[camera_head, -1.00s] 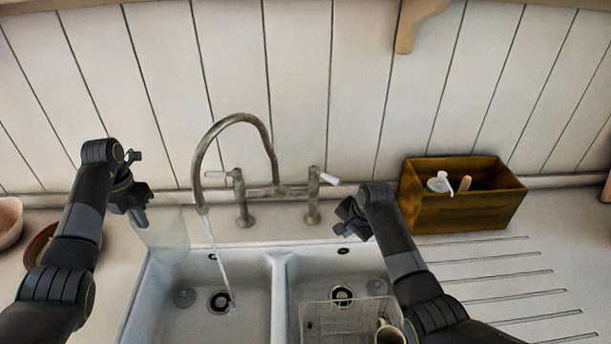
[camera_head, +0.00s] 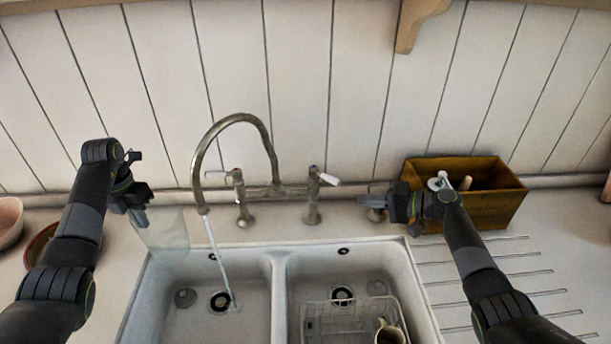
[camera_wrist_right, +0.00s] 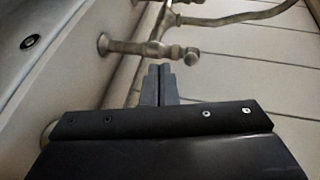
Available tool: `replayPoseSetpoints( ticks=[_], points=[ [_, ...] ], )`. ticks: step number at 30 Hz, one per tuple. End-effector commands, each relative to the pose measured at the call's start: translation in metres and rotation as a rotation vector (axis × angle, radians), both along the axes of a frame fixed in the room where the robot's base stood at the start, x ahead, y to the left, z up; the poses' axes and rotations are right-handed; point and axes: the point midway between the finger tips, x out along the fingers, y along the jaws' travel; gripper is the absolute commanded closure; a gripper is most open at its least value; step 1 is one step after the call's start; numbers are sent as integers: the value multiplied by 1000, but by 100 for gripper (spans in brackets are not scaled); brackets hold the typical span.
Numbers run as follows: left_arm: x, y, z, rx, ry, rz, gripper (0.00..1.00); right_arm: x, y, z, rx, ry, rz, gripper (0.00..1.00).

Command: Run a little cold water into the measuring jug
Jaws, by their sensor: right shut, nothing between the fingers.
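The clear measuring jug (camera_head: 165,238) is at the left edge of the left basin, see-through and hard to make out. My left gripper (camera_head: 141,214) is at the jug's upper left side and looks shut on it. The bridge tap (camera_head: 233,120) has its spout over the left basin, and a thin stream of water (camera_head: 219,258) falls from it into that basin, to the right of the jug. The tap has a left lever (camera_head: 219,174) and a right lever (camera_head: 329,179). My right gripper (camera_head: 362,201) is shut and empty, right of the right lever and apart from it. Its closed fingers (camera_wrist_right: 159,78) show in the right wrist view.
The right basin holds a wire rack (camera_head: 325,318) and a cream mug (camera_head: 389,333). A wooden box (camera_head: 490,208) with a bottle in it stands behind my right wrist. Bowls (camera_head: 9,222) stand at the far left. The ridged drainer at the right is clear.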

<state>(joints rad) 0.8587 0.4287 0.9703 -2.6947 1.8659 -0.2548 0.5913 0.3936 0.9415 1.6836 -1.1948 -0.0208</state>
Motion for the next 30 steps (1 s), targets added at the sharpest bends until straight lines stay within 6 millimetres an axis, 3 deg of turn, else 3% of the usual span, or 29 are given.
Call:
replayPoseSetpoints(
  ticks=[6,12,25,30],
  points=[
    [0,0,0,0,-1,0,100,5,-27,26,97,-124,-44,100],
    [0,0,0,0,-1,0,100,9,-32,36,128,-167,-62,100],
    [0,0,0,0,-1,0,100,46,29,34,131,-169,-60,100],
    [0,0,0,0,-1,0,100,56,44,32,130,-169,-62,100]
  ],
)
